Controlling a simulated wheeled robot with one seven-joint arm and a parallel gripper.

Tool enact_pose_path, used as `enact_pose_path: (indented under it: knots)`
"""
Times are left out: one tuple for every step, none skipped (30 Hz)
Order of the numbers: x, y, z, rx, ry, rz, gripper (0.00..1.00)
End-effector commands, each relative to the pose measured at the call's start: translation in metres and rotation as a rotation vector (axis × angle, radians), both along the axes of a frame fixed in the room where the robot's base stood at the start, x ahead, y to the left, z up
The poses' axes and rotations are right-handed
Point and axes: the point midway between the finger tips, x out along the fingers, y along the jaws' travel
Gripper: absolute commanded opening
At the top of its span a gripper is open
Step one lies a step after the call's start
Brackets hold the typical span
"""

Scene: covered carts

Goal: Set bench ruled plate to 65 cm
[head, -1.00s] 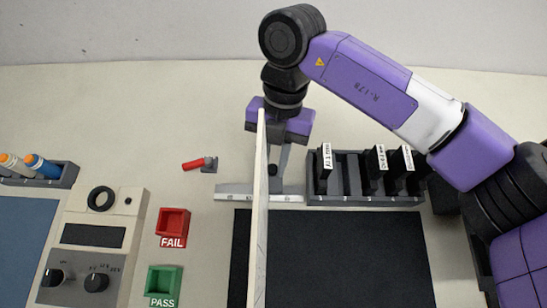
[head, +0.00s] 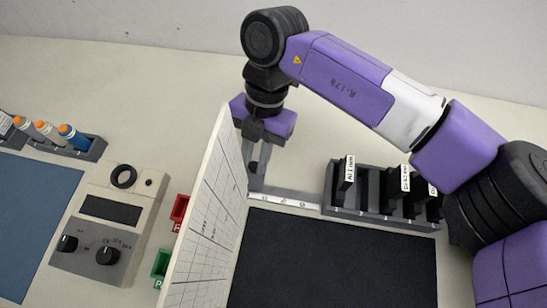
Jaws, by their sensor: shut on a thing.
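The ruled plate (head: 208,205) is a tall white panel with a dark grid. It stands upright, with its ruled face turned toward the right and its near end running past the lower edge of the head view. Its far end is at a pale scale rail (head: 288,201) along the back of the black mat. The rail's figures are too small to read. My gripper (head: 255,170) is at the far end of the plate, pointing down just above the rail. It is shut on a small dark knob there; the plate partly hides the fingers.
A dark slotted rack (head: 380,208) with labelled plates stands right of the rail. The black mat (head: 335,262) is bare. The plate partly hides a red tray (head: 180,208) and a green tray (head: 161,264). A dial box (head: 112,225) and a bottle holder (head: 92,150) are at left.

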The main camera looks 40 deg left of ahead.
Motion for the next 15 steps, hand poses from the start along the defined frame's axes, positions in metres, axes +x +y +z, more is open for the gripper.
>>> enact_pose_path:
  knots:
    - [-0.0015, 0.0038, 0.001, 0.007, 0.0, -0.001, 0.0]
    - [-0.0017, 0.0042, 0.001, 0.008, 0.001, -0.001, 0.0]
    - [-0.0017, 0.0044, 0.001, 0.009, 0.001, -0.002, 0.0]
    - [-0.0018, 0.0044, 0.001, 0.009, 0.001, -0.002, 0.0]
    - [-0.002, 0.0046, 0.0011, 0.01, 0.001, -0.002, 0.0]
    - [-0.0021, 0.0048, 0.0011, 0.01, 0.001, -0.002, 0.0]
    - [-0.0022, 0.005, 0.0011, 0.011, 0.001, -0.001, 0.0]
    - [-0.0023, 0.0052, 0.0011, 0.012, 0.001, -0.002, 0.0]
    - [-0.0024, 0.0054, 0.0013, 0.012, 0.001, -0.002, 0.25]
    - [-0.0024, 0.0053, 0.0013, 0.013, 0.001, -0.001, 0.31]
    - [-0.0025, 0.0052, 0.0012, 0.011, 0.001, -0.001, 0.37]
    - [-0.0023, 0.0049, 0.0012, 0.011, 0.001, -0.001, 0.43]
    - [-0.0022, 0.0047, 0.001, 0.01, 0.001, -0.001, 0.43]
    - [-0.0021, 0.0044, 0.001, 0.01, 0.001, -0.001, 0.43]
    - [-0.0019, 0.0041, 0.0009, 0.009, 0.001, -0.002, 0.43]
